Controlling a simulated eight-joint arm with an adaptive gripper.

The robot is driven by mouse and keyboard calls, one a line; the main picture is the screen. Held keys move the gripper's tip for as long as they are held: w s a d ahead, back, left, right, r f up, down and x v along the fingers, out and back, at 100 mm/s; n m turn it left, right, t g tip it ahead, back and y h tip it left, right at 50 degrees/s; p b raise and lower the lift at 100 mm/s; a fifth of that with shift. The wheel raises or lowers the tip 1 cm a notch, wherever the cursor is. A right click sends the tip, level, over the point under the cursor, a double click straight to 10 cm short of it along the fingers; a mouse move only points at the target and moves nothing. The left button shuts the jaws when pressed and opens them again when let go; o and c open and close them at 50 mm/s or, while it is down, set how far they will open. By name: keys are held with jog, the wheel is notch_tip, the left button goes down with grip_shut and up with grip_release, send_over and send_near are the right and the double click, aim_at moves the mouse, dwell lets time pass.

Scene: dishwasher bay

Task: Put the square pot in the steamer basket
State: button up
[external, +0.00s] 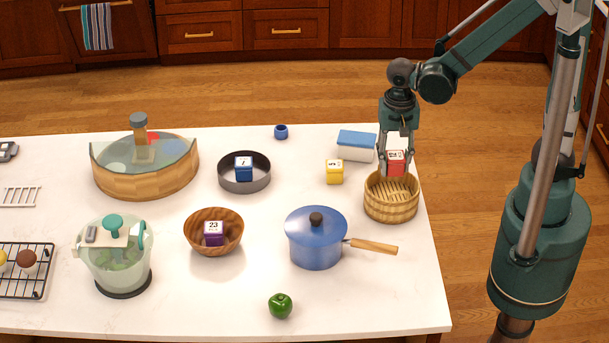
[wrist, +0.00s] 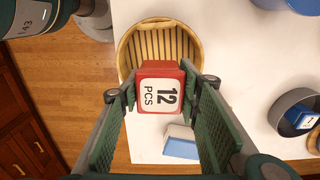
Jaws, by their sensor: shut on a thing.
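A red box (external: 396,160) with a white label is held in my gripper (external: 396,168), just above the steamer basket. In the wrist view the red box (wrist: 160,88) reads "12 PCS" and sits between both fingers. The round woven steamer basket (external: 390,211) stands near the right edge of the counter. In the wrist view the steamer basket (wrist: 178,40) shows a slatted floor, looks empty where visible, and is partly hidden by the box, which overlaps its rim. I see no pot of clearly square shape; the lidded blue pot (external: 315,247) is round.
A blue-lidded white container (external: 355,147) and a yellow box (external: 335,172) stand close left of the basket. A pan (external: 244,184) holds a blue box; a wooden bowl (external: 200,238) holds a purple one. A green pepper (external: 280,306) lies at the front. The counter's right edge is close.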

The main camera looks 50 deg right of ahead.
jog(key=shift+f, duration=2.75)
jog(key=shift+f+b, duration=0.3)
jog(key=shift+f, duration=1.55)
jog(key=shift+f, duration=0.15)
jog(key=o, duration=1)
jog(key=shift+c, duration=0.2)
jog(key=shift+r, duration=0.25)
jog(key=shift+r+p, duration=0.5)
jog(key=shift+r, duration=5.4)
